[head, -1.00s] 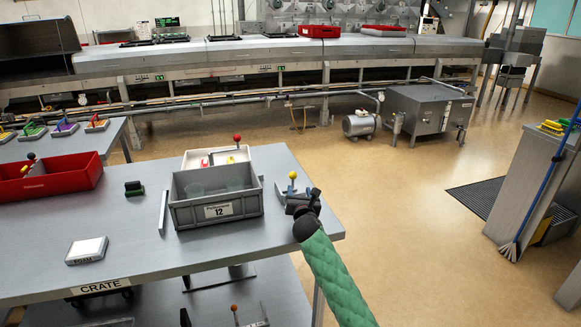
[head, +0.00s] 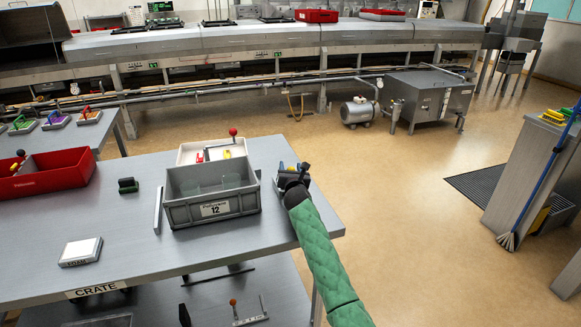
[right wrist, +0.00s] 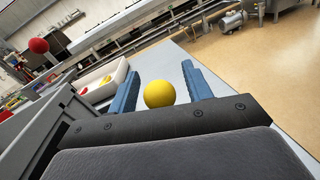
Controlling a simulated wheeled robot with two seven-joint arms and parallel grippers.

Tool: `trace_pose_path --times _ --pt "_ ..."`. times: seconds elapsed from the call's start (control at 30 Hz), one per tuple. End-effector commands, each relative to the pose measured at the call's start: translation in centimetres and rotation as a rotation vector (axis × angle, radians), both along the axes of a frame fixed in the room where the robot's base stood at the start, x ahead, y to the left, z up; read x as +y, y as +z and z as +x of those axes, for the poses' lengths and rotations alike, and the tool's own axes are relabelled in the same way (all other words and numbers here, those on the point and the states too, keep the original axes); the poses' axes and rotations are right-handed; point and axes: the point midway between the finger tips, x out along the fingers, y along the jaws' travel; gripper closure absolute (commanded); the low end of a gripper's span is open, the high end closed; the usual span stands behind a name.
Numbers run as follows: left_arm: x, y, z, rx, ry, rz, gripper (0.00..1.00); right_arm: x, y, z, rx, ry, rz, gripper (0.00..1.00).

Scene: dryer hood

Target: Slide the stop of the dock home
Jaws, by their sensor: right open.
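A yellow ball knob (right wrist: 159,94) shows in the right wrist view, between the two blue fingers of my right gripper (right wrist: 165,88). The fingers are open, with a gap on each side of the ball. In the head view my right gripper (head: 288,172) is at the table's right side, just right of the grey crate (head: 211,209) labelled 12, and mostly hides the knob and its mount. I cannot tell for sure that this knob belongs to the dock's stop. A metal rail (head: 158,210) lies left of the crate. My left gripper is out of view.
Behind the crate is a white tray (head: 190,153) with a red ball knob (head: 233,131) beside it. A red bin (head: 45,176), a dark green block (head: 128,185) and a foam pad (head: 81,251) are on the left of the table (head: 125,225). Open floor lies to the right.

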Motion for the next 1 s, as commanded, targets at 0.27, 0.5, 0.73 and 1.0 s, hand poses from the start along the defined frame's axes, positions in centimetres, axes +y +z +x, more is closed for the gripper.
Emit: trace_pose_path --times 0.27,0.5,0.73,1.0 --pt "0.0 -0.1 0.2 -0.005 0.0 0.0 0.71 0.0 0.0 0.3 0.0 0.0 -0.001 0.5" --pt "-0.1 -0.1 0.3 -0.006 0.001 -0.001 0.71 0.0 0.0 0.3 0.0 0.0 0.0 0.86" --pt "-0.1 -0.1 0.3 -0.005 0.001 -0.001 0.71 0.2 -0.1 0.2 0.001 0.0 0.0 1.0" --pt "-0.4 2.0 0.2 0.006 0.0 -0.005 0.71 3.9 -0.3 -0.9 0.001 0.002 0.0 1.0"
